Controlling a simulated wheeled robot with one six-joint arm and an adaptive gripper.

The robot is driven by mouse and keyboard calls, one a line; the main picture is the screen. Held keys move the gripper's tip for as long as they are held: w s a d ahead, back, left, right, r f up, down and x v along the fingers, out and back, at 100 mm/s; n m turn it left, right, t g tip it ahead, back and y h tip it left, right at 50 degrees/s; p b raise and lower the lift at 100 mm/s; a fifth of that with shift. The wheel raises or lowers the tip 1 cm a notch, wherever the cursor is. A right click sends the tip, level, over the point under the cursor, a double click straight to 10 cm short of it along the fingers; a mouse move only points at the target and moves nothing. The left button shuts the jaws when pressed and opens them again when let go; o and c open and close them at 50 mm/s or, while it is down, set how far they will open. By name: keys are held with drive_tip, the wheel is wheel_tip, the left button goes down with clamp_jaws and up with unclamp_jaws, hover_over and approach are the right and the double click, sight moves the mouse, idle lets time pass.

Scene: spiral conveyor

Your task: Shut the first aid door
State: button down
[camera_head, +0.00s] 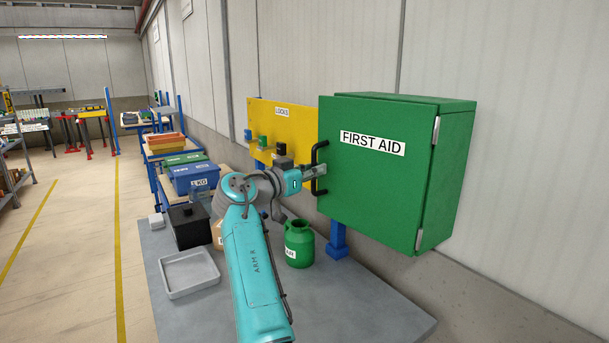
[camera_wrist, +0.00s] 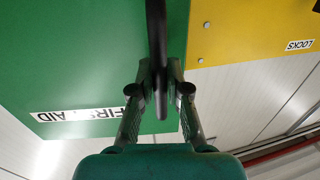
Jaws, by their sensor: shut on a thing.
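The green first aid door (camera_head: 375,180) has a white FIRST AID label and hinges along its right edge. It stands in front of the green cabinet body (camera_head: 450,165) on the wall; whether a gap lies behind its left edge is hidden. The black door handle (camera_head: 314,188) is at the door's left edge. My gripper (camera_head: 316,171) reaches it from the left and is shut on it. In the wrist view, the handle (camera_wrist: 157,35) runs between the two fingers of my gripper (camera_wrist: 161,75), with the green door (camera_wrist: 70,60) behind.
A yellow LOCKS board (camera_head: 285,118) with padlocks is left of the door. Below are a grey tabletop (camera_head: 345,300), a green jar (camera_head: 298,245), a black box (camera_head: 189,227) and a pale tray (camera_head: 188,275). Blue bins (camera_head: 195,178) stand farther back.

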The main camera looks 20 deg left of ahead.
drive_tip(key=x, duration=0.3)
drive_tip(key=shift+w, duration=0.4)
drive_tip(key=shift+w+d, duration=0.1)
drive_tip(key=shift+d, duration=0.05)
drive_tip(key=c, duration=1.1)
unclamp_jaws()
drive_tip(key=shift+w, duration=0.1)
drive_tip(key=shift+c, duration=0.2)
drive_tip(key=v, duration=1.2)
